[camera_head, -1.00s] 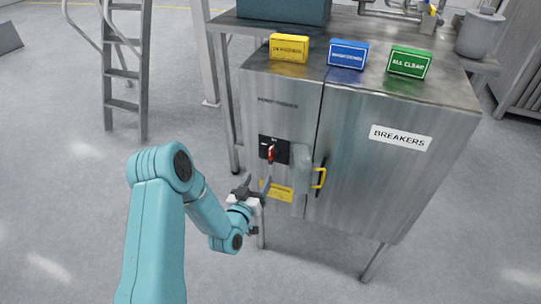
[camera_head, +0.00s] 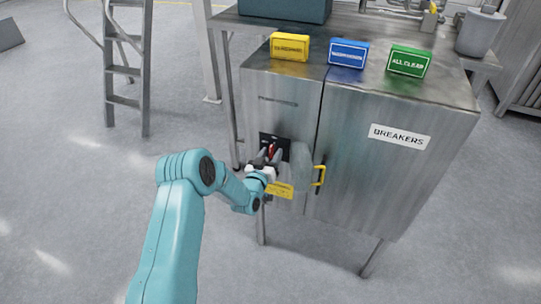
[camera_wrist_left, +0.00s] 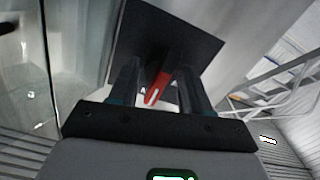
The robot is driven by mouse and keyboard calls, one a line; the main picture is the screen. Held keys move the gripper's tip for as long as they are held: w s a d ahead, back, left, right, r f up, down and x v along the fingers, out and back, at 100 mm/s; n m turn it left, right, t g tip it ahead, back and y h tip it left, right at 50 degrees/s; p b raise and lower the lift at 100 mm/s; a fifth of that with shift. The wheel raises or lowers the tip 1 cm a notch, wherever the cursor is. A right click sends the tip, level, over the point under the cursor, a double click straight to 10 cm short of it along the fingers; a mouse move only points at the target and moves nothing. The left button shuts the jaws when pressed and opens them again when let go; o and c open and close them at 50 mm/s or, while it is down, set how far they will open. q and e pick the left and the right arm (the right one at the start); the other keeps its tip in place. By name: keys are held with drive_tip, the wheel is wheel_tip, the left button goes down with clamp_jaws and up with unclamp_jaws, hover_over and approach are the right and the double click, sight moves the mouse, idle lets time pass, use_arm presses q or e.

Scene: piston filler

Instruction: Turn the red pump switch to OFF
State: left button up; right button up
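The red pump switch (camera_head: 272,149) sits on a black plate (camera_head: 283,142) on the front of the grey cabinet. In the left wrist view the red switch handle (camera_wrist_left: 157,88) shows between my two fingers, with the black plate (camera_wrist_left: 165,38) behind it. My left gripper (camera_head: 267,158) is at the switch, its fingers apart on either side of the handle. I cannot tell whether a finger touches it. The switch's markings are mostly hidden. My right gripper is not in view.
A yellow door handle (camera_head: 319,176) and a clear cover (camera_head: 301,164) are just right of the switch. A yellow label (camera_head: 279,190) is below. Yellow (camera_head: 290,46), blue (camera_head: 348,53) and green (camera_head: 409,61) signs stand on the cabinet top. A ladder (camera_head: 124,75) stands at left.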

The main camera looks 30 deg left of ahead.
use_arm(q)
drive_tip(key=c, duration=0.6)
drive_tip(key=shift+f+n+b, duration=0.1)
drive_tip(key=shift+n+b, duration=0.3)
drive_tip(key=shift+b, duration=0.3)
drive_tip(key=n+b, duration=1.5)
drive_tip(key=b, duration=0.7)
drive_tip(key=shift+a+n+b, duration=0.1)
drive_tip(key=shift+n+b, duration=1.1)
drive_tip(key=shift+b, duration=0.35)
drive_tip(key=shift+r, duration=0.2)
drive_tip(key=o, duration=1)
drive_tip(key=shift+s+f, duration=0.1)
drive_tip(key=shift+s, duration=0.05)
